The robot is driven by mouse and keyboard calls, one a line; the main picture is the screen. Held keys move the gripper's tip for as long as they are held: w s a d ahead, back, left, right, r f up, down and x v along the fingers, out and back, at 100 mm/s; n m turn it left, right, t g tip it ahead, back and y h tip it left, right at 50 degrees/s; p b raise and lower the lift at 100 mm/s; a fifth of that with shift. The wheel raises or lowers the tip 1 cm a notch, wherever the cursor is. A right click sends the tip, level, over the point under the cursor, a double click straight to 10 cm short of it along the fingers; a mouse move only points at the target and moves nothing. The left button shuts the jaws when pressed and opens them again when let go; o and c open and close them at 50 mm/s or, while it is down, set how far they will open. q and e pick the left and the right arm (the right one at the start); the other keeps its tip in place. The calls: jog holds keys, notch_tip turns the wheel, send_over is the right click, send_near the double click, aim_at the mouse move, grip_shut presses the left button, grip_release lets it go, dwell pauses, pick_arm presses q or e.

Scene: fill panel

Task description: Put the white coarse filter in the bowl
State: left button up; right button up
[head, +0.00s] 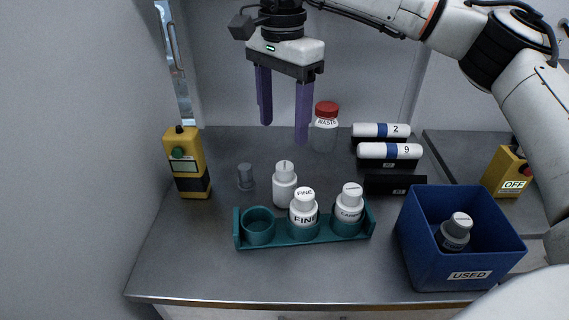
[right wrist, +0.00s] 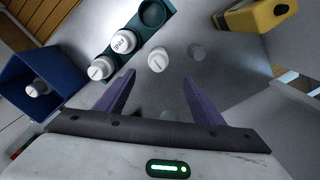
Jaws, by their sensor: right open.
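No bowl shows in either view, and I cannot read "coarse" on any item. A white bottle-shaped filter (head: 285,185) stands on the bench behind the teal rack (head: 279,238); its label is not readable, and it also shows in the right wrist view (right wrist: 157,60). The rack holds a white filter marked FINE (head: 303,208) in the middle well and another white filter (head: 349,207), seemingly marked CARBON, in the right well. The left well is empty. My right gripper (head: 284,132) is open and empty, above the back of the bench. My left gripper is not in view.
A blue USED bin (head: 420,235) at right holds a grey, white-capped filter (head: 454,236). A red-capped WASTE jar (head: 326,130), numbered white cylinders (head: 390,151), a small grey peg (head: 245,177) and yellow devices (head: 187,163) stand around. The bench front is clear.

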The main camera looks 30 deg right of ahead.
aim_at(285, 165)
jog(key=f, duration=0.6)
jog(key=shift+d+f, duration=0.2)
jog(key=shift+f, duration=0.1)
jog(key=shift+s+a+f+p, duration=0.15)
jog(key=shift+f+p, duration=0.45)
jog(key=shift+f, duration=2.1)
jog(key=c, duration=1.2)
jog(key=shift+c, duration=0.4)
jog(key=shift+r, duration=0.15)
